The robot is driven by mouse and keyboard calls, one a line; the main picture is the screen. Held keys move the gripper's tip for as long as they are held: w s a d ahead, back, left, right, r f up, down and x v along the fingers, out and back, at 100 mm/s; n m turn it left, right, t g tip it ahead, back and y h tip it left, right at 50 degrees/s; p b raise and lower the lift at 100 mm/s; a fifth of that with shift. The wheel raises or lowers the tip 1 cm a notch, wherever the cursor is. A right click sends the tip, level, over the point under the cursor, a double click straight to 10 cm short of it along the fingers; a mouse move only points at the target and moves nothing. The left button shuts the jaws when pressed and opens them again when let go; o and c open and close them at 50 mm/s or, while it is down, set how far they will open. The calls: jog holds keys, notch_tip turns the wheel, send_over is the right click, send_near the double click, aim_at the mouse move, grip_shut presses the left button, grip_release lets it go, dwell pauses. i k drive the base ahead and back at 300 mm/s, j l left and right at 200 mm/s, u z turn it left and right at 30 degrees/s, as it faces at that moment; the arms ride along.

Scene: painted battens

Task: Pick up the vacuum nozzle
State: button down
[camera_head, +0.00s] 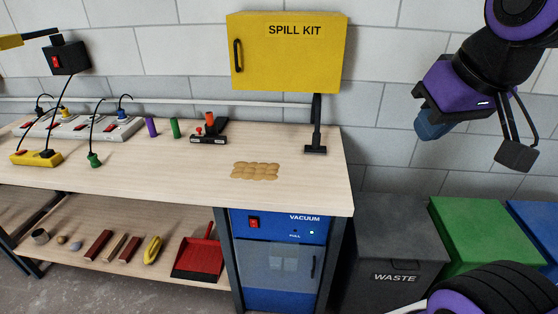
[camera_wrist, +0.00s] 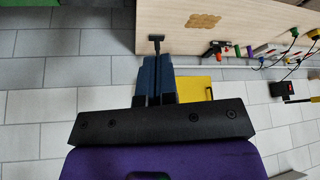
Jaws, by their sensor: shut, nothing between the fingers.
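The vacuum nozzle (camera_head: 316,125) is a black upright tube with a flat foot. It stands at the right end of the wooden bench, below the spill kit box. In the wrist view the nozzle's foot (camera_wrist: 157,38) shows just beyond my fingertips, and part of its tube is hidden behind my fingers. My gripper (camera_head: 432,130) hangs to the right of the bench, above the bins, apart from the nozzle. In the wrist view its blue fingers (camera_wrist: 156,65) are shut together with nothing between them.
The wooden bench (camera_head: 300,190) holds a tan patch (camera_head: 255,171), power strips (camera_head: 90,127) and small coloured cylinders. A yellow spill kit box (camera_head: 288,60) hangs on the wall. A blue vacuum unit (camera_head: 280,228) sits below. The waste bin (camera_head: 390,220) and green bin (camera_head: 475,205) stand right.

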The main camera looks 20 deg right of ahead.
aim_at(316, 148)
jog(key=i+j+z, duration=0.3)
jog(key=i+j, duration=0.5)
jog(key=i, duration=0.1)
